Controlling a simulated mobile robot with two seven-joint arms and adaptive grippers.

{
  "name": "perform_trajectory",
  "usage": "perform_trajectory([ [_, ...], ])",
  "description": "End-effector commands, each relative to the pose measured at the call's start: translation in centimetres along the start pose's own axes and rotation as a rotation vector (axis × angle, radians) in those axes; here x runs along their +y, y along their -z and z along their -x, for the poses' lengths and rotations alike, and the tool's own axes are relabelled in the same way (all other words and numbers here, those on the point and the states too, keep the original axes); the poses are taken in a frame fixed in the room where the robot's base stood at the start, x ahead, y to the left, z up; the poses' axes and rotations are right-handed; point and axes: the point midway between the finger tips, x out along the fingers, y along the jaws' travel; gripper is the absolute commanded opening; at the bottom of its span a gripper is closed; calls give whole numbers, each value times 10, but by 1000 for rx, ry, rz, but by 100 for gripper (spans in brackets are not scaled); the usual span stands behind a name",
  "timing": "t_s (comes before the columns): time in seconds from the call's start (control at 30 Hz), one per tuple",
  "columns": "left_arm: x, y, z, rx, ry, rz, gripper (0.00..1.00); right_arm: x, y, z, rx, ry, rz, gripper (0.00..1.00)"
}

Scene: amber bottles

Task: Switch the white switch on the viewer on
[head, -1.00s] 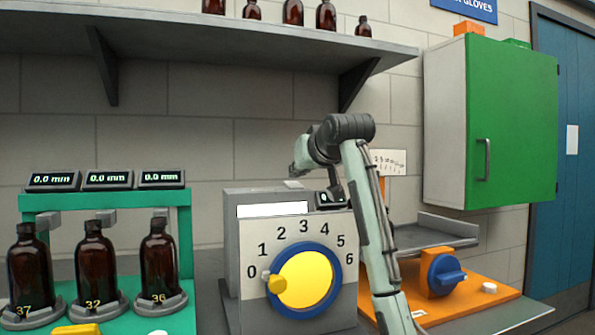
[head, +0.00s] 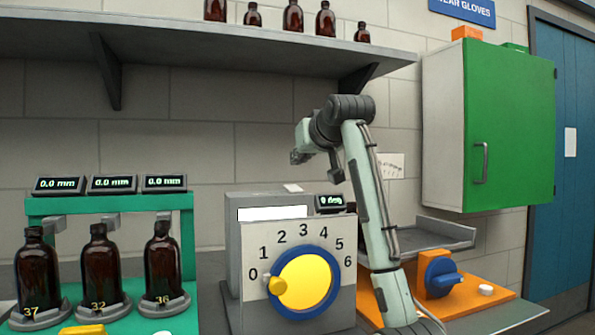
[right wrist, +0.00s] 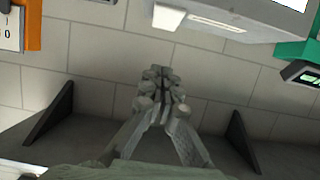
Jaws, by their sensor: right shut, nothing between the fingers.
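The viewer seems to be the grey box (head: 232,240) with a blank white window (head: 272,213), a yellow and blue dial (head: 305,282) and numbers 0 to 6. The dial's pointer is by 0. A small white piece on top of the box, probably the white switch (head: 292,188), looks nearly flat; its on or off state cannot be read. My right gripper (head: 298,157) is above this piece, apart from it, and shut on nothing. The right wrist view shows the shut fingers (right wrist: 160,80) before the wall. My left gripper is out of view.
A shelf (head: 200,45) with brown bottles spans the wall above. A green stand (head: 187,250) with several bottles and displays is at left. An orange base (head: 460,300) with a blue knob (head: 442,277) is at right, under a green cabinet (head: 510,125).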

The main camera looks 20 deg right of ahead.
Motion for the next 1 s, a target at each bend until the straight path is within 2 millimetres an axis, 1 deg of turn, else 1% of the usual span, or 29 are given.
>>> perform_trajectory([
  [0.03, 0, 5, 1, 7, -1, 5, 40, 1, 1, 4, -1, -1, 0, 0],
  [0.17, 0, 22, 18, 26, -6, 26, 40, 0, -7, 25, 0, 0, 0, 0],
  [0.3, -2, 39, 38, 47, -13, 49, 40, 0, -13, 52, 2, 0, 0, 0],
  [0.4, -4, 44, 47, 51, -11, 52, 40, 1, -17, 70, 2, -1, 0, 0],
  [0.5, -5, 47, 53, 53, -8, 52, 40, 1, -20, 84, 1, -1, 0, 0],
  [0.6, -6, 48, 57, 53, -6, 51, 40, 1, -21, 93, 0, 0, -1, 0],
  [0.7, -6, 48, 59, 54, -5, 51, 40, 0, -22, 97, -2, 0, -1, 0],
  [1.0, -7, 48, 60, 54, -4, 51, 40, 0, -22, 97, -2, 0, -1, 0],
])
